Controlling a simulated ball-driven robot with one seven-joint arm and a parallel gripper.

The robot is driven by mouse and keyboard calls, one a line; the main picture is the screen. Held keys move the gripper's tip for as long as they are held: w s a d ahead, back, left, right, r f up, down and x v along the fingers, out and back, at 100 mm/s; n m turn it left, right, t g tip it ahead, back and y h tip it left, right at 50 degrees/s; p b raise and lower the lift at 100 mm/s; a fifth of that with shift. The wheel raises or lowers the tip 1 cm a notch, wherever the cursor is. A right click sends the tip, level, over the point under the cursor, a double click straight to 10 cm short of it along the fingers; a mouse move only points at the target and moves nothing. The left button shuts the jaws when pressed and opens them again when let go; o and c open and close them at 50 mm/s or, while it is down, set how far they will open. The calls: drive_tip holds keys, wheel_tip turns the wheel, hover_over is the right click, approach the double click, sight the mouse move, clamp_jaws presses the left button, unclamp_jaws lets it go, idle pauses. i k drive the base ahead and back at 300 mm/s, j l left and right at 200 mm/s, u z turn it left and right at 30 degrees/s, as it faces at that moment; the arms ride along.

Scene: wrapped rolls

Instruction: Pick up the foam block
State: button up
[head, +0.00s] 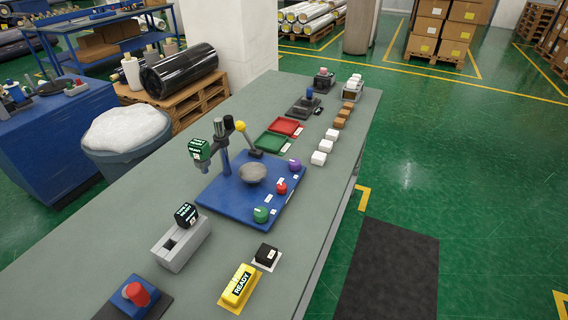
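No block is labelled as foam, so I cannot tell for sure which one is the foam block. Several small white blocks lie in a row along the right side of the long grey-green table; the nearest white block (318,158) is beside the blue board. A black block (267,252) sits on a white pad near the front right edge. Several brown blocks (341,123) lie farther back in the same row as the white ones. My gripper is not in this view.
The table (150,245) holds a blue board (225,195) with a grey bowl and coloured knobs, a yellow READY box (239,286), a grey slotted device (182,243), a red button (136,294), and red and green trays (272,142). Green floor on the right is mostly open.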

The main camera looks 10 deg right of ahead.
sight(318, 158)
drive_tip(key=i+l+u, duration=0.15)
drive_tip(key=u, duration=0.35)
drive_tip(key=l+u, duration=0.45)
drive_tip(key=i+l+u, duration=0.1)
drive_tip(key=u, duration=0.4)
drive_tip(key=l+u, duration=0.15)
drive_tip(key=l, duration=0.3)
drive_tip(key=k+l+u, duration=0.1)
drive_tip(key=l, duration=0.4)
drive_tip(key=l+u, duration=0.15)
drive_tip(key=l, duration=0.3)
drive_tip(key=k+l+u, duration=0.15)
drive_tip(key=l, duration=0.3)
drive_tip(key=k+l+u, duration=0.1)
drive_tip(key=l, duration=0.35)
drive_tip(key=k+l+u, duration=0.15)
drive_tip(key=l, duration=0.3)
